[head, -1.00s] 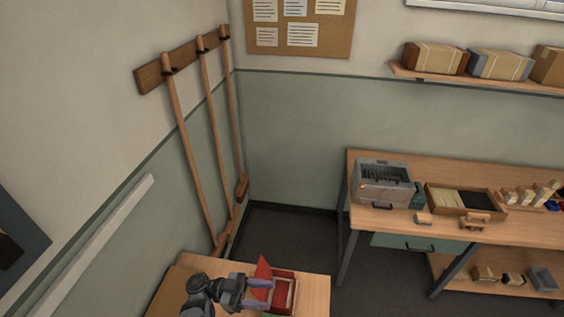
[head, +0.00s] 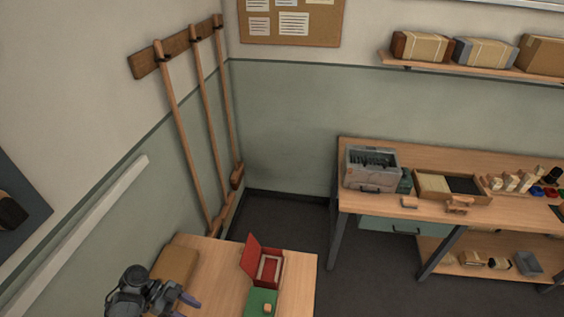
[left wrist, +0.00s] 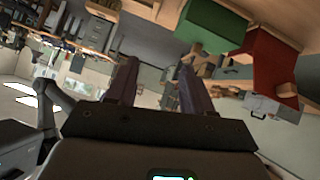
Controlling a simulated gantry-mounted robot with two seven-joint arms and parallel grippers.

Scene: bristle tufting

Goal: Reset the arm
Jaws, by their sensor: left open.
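My left gripper (head: 184,303) is at the bottom of the head view, over the left part of the near wooden table (head: 222,270). Its two purple-grey fingers are apart and nothing is between them. In the left wrist view the gripper (left wrist: 155,75) also shows spread, empty fingers. A red box (head: 268,270) with its lid raised stands on the table to the right of the gripper, clear of it. A green box (head: 260,303) with a small wooden piece on it is in front of the red box. My right arm is not in view.
A brown pad (head: 175,263) lies at the table's back left. Long-handled tools (head: 205,120) hang on the left wall. A workbench (head: 470,215) with a grey machine (head: 371,170) and a tray (head: 450,188) stands at right. Dark floor separates bench and table.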

